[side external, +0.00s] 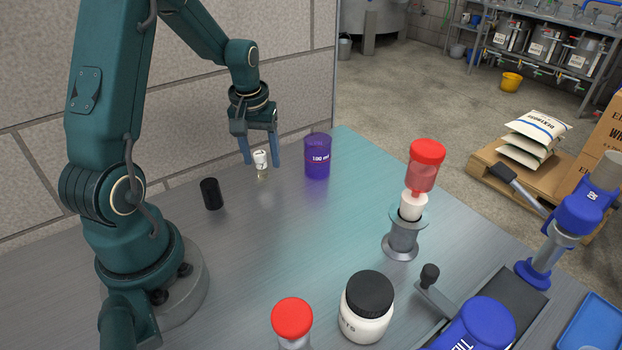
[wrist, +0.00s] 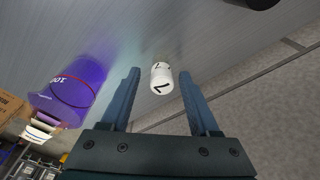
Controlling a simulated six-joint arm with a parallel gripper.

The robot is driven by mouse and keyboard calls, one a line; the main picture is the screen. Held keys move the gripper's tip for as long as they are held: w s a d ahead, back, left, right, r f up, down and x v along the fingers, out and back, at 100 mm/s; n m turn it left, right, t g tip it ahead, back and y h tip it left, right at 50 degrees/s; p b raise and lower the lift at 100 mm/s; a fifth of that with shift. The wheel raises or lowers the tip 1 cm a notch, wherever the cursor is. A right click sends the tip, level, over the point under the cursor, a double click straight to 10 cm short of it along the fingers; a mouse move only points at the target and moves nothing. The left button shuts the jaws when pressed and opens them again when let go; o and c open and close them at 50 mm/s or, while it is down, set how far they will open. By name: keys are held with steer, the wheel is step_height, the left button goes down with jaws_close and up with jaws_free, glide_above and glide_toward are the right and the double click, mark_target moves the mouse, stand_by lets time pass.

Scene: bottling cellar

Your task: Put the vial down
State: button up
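The vial (side external: 261,164) is small, with a white cap and a clear-looking lower part. It appears to stand upright on the grey table, towards the wall. My gripper (side external: 262,163) points down over it with one blue finger on each side. In the wrist view the vial's white cap (wrist: 161,77), with black marks, shows between the fingertips of my gripper (wrist: 159,75). There is a gap on both sides of the cap, so my gripper is open and not touching it. The vial's lower part is mostly hidden behind the cap there.
A purple 100 ml beaker (side external: 317,160) stands close to the right of my gripper. A black cylinder (side external: 211,194) stands to the left. A red-topped item on a grey stand (side external: 404,240), a black-lidded white jar (side external: 367,312) and a red-capped container (side external: 292,318) are nearer the camera. The mid-table is clear.

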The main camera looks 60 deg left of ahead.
steer(key=shift+r, duration=0.1)
step_height(320, 180, up, 11)
steer(key=s+d, duration=0.1)
steer(key=s+d+m+t, duration=0.1)
steer(key=s+d+m, duration=0.2)
steer(key=d, duration=0.3)
steer(key=s+d+r+m+t, duration=0.1)
steer(key=s+d+m+t, duration=0.1)
steer(key=d, duration=0.4)
steer(key=s+d+m+t+h, duration=0.1)
steer(key=s+d+m, duration=0.3)
steer(key=d, duration=0.2)
steer(key=shift+r, duration=0.3)
